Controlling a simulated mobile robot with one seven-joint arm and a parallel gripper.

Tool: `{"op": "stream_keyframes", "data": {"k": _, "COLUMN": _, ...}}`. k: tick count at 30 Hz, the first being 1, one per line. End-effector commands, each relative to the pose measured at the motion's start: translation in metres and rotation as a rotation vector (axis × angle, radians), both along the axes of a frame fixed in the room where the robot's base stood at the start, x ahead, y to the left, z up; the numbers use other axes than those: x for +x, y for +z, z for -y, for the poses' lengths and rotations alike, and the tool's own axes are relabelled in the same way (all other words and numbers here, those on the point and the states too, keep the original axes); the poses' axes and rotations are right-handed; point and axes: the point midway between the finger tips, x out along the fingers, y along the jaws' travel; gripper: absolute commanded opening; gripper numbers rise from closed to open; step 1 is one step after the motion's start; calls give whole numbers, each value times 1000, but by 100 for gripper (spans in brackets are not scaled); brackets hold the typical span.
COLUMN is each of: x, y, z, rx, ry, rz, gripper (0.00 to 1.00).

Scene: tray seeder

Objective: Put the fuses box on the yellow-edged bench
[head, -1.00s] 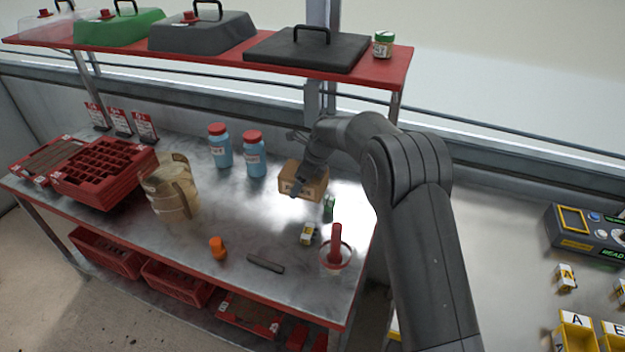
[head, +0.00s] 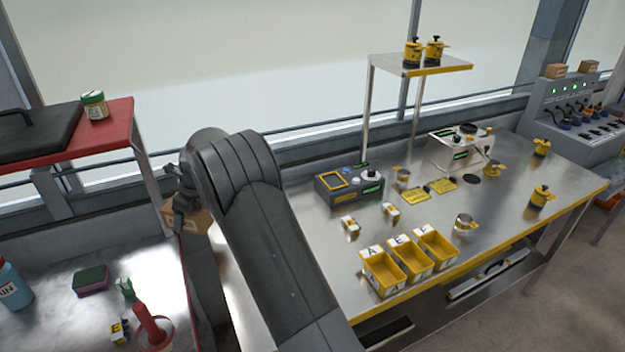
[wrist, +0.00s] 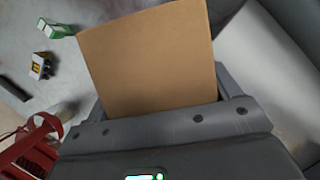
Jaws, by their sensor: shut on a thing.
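My gripper (head: 184,206) is shut on a brown cardboard box (head: 196,222), held up near the right end of the red-edged bench. My arm hides part of the box, and its label cannot be read now. In the wrist view the box (wrist: 150,60) fills the space between the fingers. The yellow-edged bench (head: 500,228) stands to the right, with a steel top and a yellow front edge. My arm crosses in front of its left end.
Yellow bins (head: 383,286), a grey panel device (head: 350,186), small labelled packs and yellow-topped pots stand on the yellow-edged bench. A raised shelf (head: 440,68) stands at its back. The red shelf (head: 128,125) is left of my gripper. Bare steel shows at the bench's front right.

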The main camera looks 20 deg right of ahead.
Motion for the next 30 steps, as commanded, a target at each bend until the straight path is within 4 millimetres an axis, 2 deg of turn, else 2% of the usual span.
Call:
{"op": "stream_keyframes", "data": {"k": 1, "x": 4, "y": 4, "z": 31, "rx": -1, "ry": -64, "rz": 2, "gripper": 52}}
{"op": "stream_keyframes", "data": {"k": 8, "x": 7, "y": 15, "z": 157, "rx": 0, "ry": -347, "rz": 6, "gripper": 52}}
{"op": "stream_keyframes", "data": {"k": 12, "x": -3, "y": 22, "z": 233, "rx": 2, "ry": -519, "rz": 11, "gripper": 52}}
{"op": "stream_keyframes", "data": {"k": 15, "x": -14, "y": 26, "z": 283, "rx": 6, "ry": -636, "rz": 13, "gripper": 52}}
{"op": "stream_keyframes", "data": {"k": 18, "x": -25, "y": 31, "z": 324, "rx": 10, "ry": -734, "rz": 19, "gripper": 52}}
{"op": "stream_keyframes", "data": {"k": 21, "x": -37, "y": 33, "z": 355, "rx": 13, "ry": -810, "rz": 22, "gripper": 52}}
{"op": "stream_keyframes", "data": {"k": 24, "x": -44, "y": 35, "z": 374, "rx": 16, "ry": -858, "rz": 24, "gripper": 52}}
{"op": "stream_keyframes", "data": {"k": 30, "x": -49, "y": 36, "z": 386, "rx": 18, "ry": -889, "rz": 26, "gripper": 52}}
